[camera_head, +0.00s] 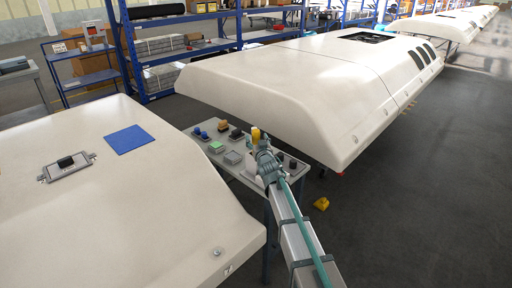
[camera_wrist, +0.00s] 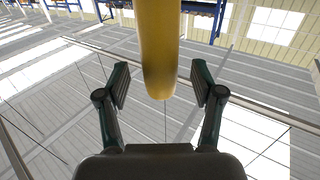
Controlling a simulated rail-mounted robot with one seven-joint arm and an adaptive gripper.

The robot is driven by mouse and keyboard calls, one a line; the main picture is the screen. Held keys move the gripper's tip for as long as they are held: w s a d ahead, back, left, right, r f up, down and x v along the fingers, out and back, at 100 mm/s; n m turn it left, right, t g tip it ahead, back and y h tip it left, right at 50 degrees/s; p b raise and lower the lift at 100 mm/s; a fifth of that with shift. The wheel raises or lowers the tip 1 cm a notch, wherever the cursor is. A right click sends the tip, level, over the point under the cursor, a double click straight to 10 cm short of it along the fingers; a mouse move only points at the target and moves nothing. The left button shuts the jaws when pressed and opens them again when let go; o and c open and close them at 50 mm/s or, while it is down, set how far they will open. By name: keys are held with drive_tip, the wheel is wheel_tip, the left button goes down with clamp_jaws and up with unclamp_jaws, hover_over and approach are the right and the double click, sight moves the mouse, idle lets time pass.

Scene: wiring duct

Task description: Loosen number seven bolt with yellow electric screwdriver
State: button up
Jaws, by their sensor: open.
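A yellow rounded object, likely the electric screwdriver (camera_head: 256,134), shows at the end of my arm above the grey table. In the wrist view the yellow body (camera_wrist: 158,50) hangs down from the top edge, with its rounded end between my fingers. My gripper (camera_wrist: 158,85) is open, with a visible gap on each side of the yellow body. In the head view my gripper (camera_head: 260,143) is small and partly merges with the yellow object. A small round bolt-like fitting (camera_head: 217,252) sits on the near white shell. No bolt number can be read.
The grey table (camera_head: 244,178) holds several small items, including a green-topped box (camera_head: 216,147) and blue pieces (camera_head: 197,130). Large white shells (camera_head: 290,85) stand behind and to the left. A blue pad (camera_head: 129,139) lies on the near shell. A yellow object (camera_head: 321,203) lies on the floor.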

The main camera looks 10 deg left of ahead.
drive_tip(key=shift+x, duration=1)
drive_tip(key=shift+r, duration=0.1)
clamp_jaws()
